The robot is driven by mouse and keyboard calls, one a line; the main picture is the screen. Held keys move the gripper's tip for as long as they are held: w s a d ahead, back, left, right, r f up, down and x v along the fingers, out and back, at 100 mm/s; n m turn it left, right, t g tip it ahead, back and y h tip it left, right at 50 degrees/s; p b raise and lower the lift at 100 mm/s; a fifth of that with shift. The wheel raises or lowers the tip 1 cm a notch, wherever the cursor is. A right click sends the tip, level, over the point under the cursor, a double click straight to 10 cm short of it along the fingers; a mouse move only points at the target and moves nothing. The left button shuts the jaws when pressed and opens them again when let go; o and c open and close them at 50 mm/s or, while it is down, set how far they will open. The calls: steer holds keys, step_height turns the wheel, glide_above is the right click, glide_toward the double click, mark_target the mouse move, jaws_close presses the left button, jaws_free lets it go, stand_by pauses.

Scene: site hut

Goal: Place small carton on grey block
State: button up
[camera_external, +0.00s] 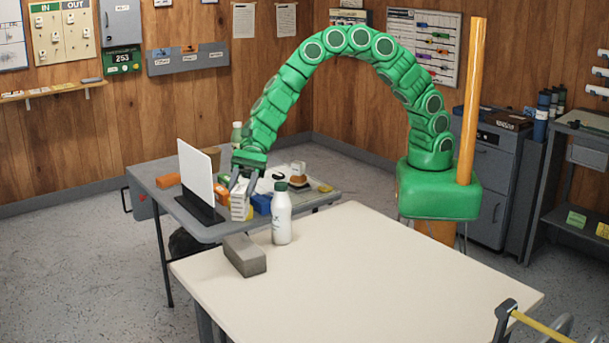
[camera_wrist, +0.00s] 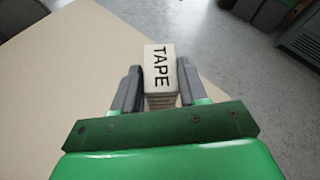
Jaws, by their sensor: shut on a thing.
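My gripper (camera_external: 238,184) points down at the end of the green arm and is shut on the small carton (camera_external: 239,210). In the wrist view the carton (camera_wrist: 160,68) is white, marked "TAPE", and sits between the two dark fingers of my gripper (camera_wrist: 157,88). The grey block (camera_external: 245,256) lies on the left corner of the cream table. In the external view the carton appears above and behind the block, apart from it. The block is not visible in the wrist view.
A white bottle (camera_external: 281,214) stands on the cream table (camera_external: 370,265), just right of the block. Behind is a grey table (camera_external: 160,193) with a white upright panel (camera_external: 196,176), a blue box (camera_external: 262,204) and other small items. Most of the cream table is bare.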

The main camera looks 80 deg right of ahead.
mark_target(244, 215)
steer(key=shift+f, duration=4.45)
steer(key=o, duration=1)
steer(key=shift+f, duration=0.1)
steer(key=shift+o, duration=0.2)
steer(key=v, duration=1.2)
steer(key=shift+s, duration=0.1)
